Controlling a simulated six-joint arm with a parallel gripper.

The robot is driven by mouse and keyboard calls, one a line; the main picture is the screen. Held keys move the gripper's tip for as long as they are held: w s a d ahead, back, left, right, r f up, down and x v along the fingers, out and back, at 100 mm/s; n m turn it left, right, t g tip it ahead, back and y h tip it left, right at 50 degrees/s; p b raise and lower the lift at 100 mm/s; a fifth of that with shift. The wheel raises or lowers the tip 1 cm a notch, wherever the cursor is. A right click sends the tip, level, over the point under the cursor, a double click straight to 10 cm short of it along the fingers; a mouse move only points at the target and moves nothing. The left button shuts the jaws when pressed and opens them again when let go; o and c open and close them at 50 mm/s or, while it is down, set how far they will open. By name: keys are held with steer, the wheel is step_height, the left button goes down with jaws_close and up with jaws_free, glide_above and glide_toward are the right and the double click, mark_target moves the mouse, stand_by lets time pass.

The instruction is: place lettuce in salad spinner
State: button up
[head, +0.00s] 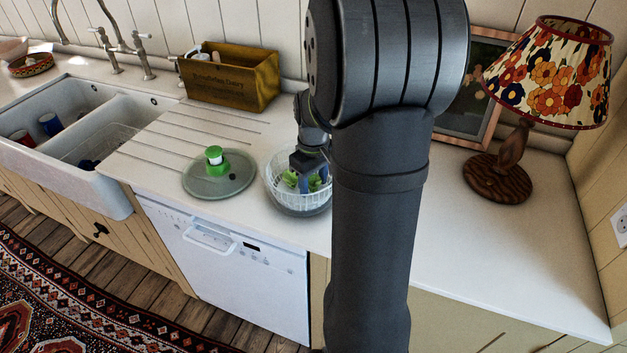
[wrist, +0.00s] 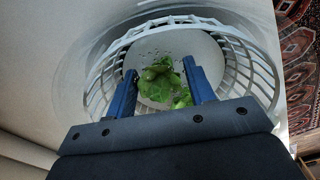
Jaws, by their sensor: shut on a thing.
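The salad spinner (head: 281,197) is a clear bowl with a white slotted basket, standing on the white counter. Its basket rim and ribs fill the wrist view (wrist: 245,60). Green lettuce (wrist: 156,84) shows between my fingers, inside the basket's outline; in the head view it is a small green patch (head: 290,178). My gripper (wrist: 160,86) points down into the basket with its blue fingers shut on the lettuce. I cannot tell whether the lettuce touches the basket floor. In the head view my gripper (head: 308,180) is partly hidden by my arm.
The spinner's lid (head: 225,181), with a green and white knob, lies on the counter left of the bowl. A wooden box (head: 229,80) stands behind, near the wall. A lamp (head: 497,178) and a picture frame (head: 490,60) stand at right. A double sink (head: 90,120) is at left.

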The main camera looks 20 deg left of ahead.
mark_target(313, 179)
steer(key=o, duration=0.4)
steer(key=shift+f, duration=0.15)
steer(key=shift+c, duration=0.2)
step_height(313, 179, up, 12)
steer(key=shift+r, duration=0.2)
step_height(313, 179, down, 12)
steer(key=shift+f, duration=0.1)
steer(key=shift+r, duration=1.95)
